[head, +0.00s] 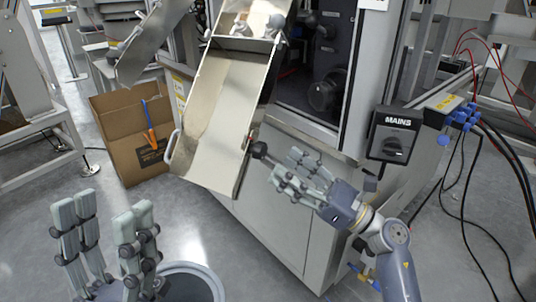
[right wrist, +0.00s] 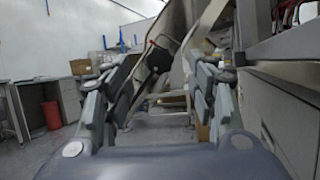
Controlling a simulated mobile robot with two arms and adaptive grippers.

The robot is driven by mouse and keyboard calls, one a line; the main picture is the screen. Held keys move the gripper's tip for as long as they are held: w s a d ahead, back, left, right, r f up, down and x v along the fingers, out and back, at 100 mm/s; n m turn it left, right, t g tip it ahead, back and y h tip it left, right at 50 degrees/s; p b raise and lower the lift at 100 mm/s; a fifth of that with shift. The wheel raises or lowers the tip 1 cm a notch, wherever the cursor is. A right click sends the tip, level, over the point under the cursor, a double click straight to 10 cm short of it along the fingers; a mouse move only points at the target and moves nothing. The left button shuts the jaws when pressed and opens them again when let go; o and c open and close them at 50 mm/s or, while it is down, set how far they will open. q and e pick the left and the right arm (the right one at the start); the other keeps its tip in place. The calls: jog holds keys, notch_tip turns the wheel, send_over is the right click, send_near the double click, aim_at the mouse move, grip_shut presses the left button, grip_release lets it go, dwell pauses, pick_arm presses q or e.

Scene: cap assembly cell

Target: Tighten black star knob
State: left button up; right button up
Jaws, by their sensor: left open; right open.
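The black star knob (head: 259,149) sits at the right side of the tilted metal chute (head: 217,110), near its lower end. In the right wrist view the dark knob (right wrist: 158,60) shows between the fingers, further off. My right gripper (head: 284,168) is open and empty, with its fingers pointing at the knob from the right, close to it but seemingly not around it. My left gripper (head: 105,215) is open and empty at the lower left, fingers up, well away from the chute.
A cardboard box (head: 130,130) with an orange and blue tool stands left of the chute. A grey machine cabinet (head: 282,200) is behind my right gripper. The MAINS switch box (head: 393,135) and hanging cables (head: 500,150) are at the right.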

aim_at(264, 151)
jog(key=x, duration=0.5)
jog(key=shift+w+a, duration=0.1)
jog(key=shift+a, duration=0.1)
jog(key=c, duration=1.1)
